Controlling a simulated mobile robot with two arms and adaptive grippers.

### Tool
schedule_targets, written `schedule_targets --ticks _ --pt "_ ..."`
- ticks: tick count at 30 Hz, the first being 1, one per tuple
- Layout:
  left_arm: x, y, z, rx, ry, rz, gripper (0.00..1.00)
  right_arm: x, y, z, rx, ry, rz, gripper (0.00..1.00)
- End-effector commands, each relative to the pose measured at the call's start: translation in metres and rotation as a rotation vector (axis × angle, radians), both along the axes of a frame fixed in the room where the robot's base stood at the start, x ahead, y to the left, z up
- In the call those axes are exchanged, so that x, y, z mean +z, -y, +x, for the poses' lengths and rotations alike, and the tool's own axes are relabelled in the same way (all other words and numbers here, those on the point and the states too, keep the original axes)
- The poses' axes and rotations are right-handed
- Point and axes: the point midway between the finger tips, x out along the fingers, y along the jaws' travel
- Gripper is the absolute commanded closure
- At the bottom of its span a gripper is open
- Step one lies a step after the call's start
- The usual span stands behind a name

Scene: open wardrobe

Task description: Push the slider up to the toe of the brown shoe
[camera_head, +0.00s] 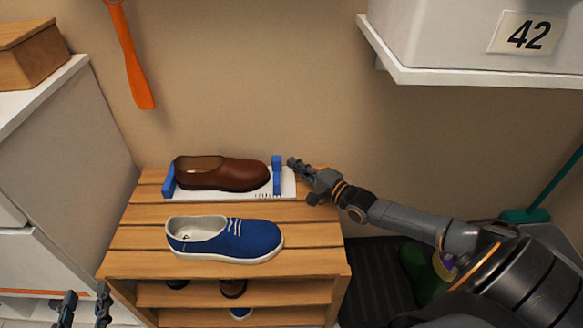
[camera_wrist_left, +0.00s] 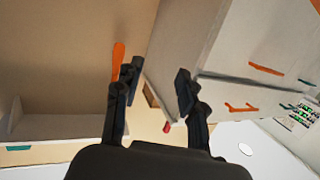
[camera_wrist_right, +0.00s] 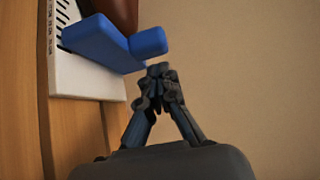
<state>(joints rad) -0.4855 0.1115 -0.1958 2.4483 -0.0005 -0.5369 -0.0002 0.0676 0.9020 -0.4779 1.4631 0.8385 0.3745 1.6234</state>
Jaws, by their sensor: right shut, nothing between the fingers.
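The brown shoe (camera_head: 225,173) lies on a white measuring board (camera_head: 289,184) on the slatted rack, its toe pointing right. The blue slider (camera_head: 277,175) stands upright on the board just right of the toe; whether it touches the toe I cannot tell. A fixed blue heel stop (camera_head: 168,181) is at the left end. My right gripper (camera_head: 293,162) is shut and empty, just right of the slider; in the right wrist view its fingertips (camera_wrist_right: 158,70) are close to the slider (camera_wrist_right: 148,43). My left gripper (camera_head: 85,298) is open and empty at the lower left, also in its wrist view (camera_wrist_left: 158,80).
A blue canvas shoe (camera_head: 226,239) lies on the rack (camera_head: 130,238) in front of the board. A white shelf (camera_head: 480,77) with a box marked 42 (camera_head: 450,30) overhangs at upper right. An orange shoehorn (camera_head: 130,60) hangs on the wall. More shoes sit on the lower shelves.

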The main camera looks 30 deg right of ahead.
Motion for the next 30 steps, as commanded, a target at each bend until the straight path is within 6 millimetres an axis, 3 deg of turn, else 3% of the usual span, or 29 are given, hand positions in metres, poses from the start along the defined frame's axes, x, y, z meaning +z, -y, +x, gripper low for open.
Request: schedule_targets --ticks 6,17,23,30 --pt "0.005 0.001 0.001 -0.002 0.029 -0.007 0.6 0.0 -0.011 0.007 0.0 0.0 0.0 1.0" --pt "0.006 0.001 0.002 -0.002 0.026 -0.007 0.6 0.001 -0.013 0.008 0.0 0.001 0.0 1.0" --pt "-0.011 -0.003 -0.003 0.004 -0.066 0.017 0.6 0.002 -0.024 0.015 -0.001 0.002 0.001 1.0" --pt "-0.012 -0.003 -0.003 0.004 -0.067 0.017 0.6 0.001 -0.024 0.015 0.001 0.002 0.0 1.0"
